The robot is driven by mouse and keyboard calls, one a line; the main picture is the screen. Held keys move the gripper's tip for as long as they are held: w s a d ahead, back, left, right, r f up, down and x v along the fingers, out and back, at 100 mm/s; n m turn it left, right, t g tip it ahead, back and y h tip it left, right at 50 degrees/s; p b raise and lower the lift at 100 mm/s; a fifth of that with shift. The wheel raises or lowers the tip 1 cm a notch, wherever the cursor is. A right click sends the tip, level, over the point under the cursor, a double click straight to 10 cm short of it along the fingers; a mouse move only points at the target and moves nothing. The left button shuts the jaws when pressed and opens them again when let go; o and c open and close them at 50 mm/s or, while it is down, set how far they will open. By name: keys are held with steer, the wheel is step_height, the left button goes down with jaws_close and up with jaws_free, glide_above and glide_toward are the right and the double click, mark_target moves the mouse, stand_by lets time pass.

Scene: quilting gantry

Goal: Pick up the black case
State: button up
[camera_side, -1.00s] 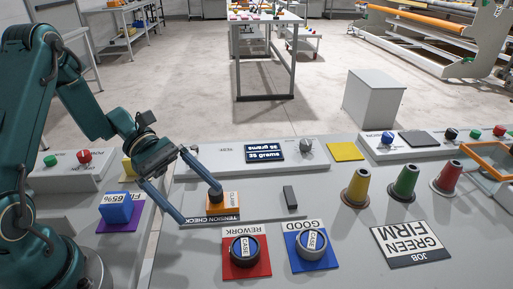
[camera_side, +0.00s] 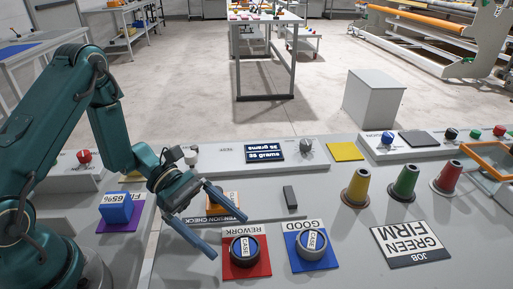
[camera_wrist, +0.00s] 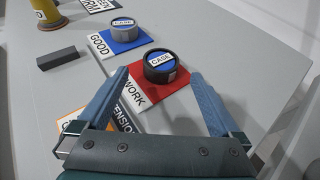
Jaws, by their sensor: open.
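The black case (camera_side: 244,249) is a round black piece with a blue top and a white CASE label. It sits on the red REWORK mat (camera_side: 262,270). In the wrist view the black case (camera_wrist: 161,65) lies ahead, between and beyond my fingertips. My gripper (camera_side: 227,234) is open and empty, above and left of the case in the side view. It does not touch the case. A second, grey case (camera_side: 312,243) with a similar label sits on the blue GOOD mat (camera_side: 330,262) to the right.
A small dark block (camera_side: 290,197) lies behind the mats. The bench front is clear.

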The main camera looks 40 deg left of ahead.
mark_target(236, 241)
steer(key=shift+x, duration=2)
steer(key=c, duration=1.5)
steer(key=shift+o, duration=0.2)
